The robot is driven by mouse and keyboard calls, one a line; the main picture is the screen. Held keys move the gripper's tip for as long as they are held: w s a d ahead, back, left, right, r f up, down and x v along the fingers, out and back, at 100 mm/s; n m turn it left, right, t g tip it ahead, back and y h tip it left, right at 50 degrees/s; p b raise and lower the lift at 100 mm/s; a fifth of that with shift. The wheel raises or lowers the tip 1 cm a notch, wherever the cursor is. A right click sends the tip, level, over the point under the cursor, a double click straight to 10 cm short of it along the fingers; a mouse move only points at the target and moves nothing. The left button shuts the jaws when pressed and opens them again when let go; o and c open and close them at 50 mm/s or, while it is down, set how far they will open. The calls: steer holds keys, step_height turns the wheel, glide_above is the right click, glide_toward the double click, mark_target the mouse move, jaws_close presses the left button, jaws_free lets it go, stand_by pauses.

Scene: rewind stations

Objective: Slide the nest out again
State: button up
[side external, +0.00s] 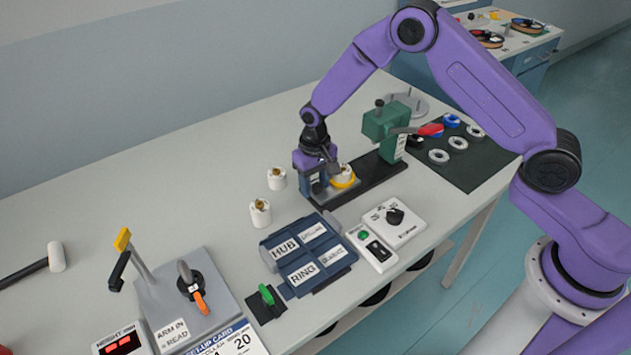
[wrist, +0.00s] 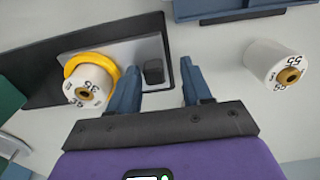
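The nest is a grey sliding plate (wrist: 122,53) on a long black rail (wrist: 40,75), with a dark square knob (wrist: 154,72) at its near end. A white spool (wrist: 88,84) with a yellow ring (wrist: 73,64) around it sits on the plate; the yellow ring also shows in the side view (side external: 343,183). My gripper (wrist: 159,69) is open, with one blue finger on each side of the knob, the left finger nearer to it. I cannot tell whether either finger touches it. In the side view my gripper (side external: 314,186) is low at the rail's left end and hides the knob.
A green press (side external: 380,124) with a red-tipped lever (side external: 430,130) stands over the rail's far part. Two white spools (side external: 260,214) (side external: 276,179) stand left of my gripper. A blue labelled tray (side external: 308,250) and a white switch box (side external: 393,222) lie in front.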

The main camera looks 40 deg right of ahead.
step_height(320, 180, up, 17)
steer(key=shift+r, duration=0.2)
stand_by(0.4)
stand_by(0.3)
steer(key=s+d+r+n, duration=0.1)
steer(key=s+r+n, duration=0.15)
steer(key=s, duration=0.65)
steer(key=s+r+n, duration=0.2)
steer(key=s+n, duration=0.2)
steer(key=s, duration=0.6)
steer(key=s+d+n, duration=0.3)
steer(key=s+d, duration=0.1)
steer(key=s, duration=0.4)
steer(key=s+d+f+n, duration=0.1)
steer(key=s+d+n, duration=0.2)
steer(key=s, duration=0.5)
steer(key=shift+s+d+f, duration=0.2)
steer(key=shift+s+d, duration=0.15)
steer(key=shift+d, duration=0.5)
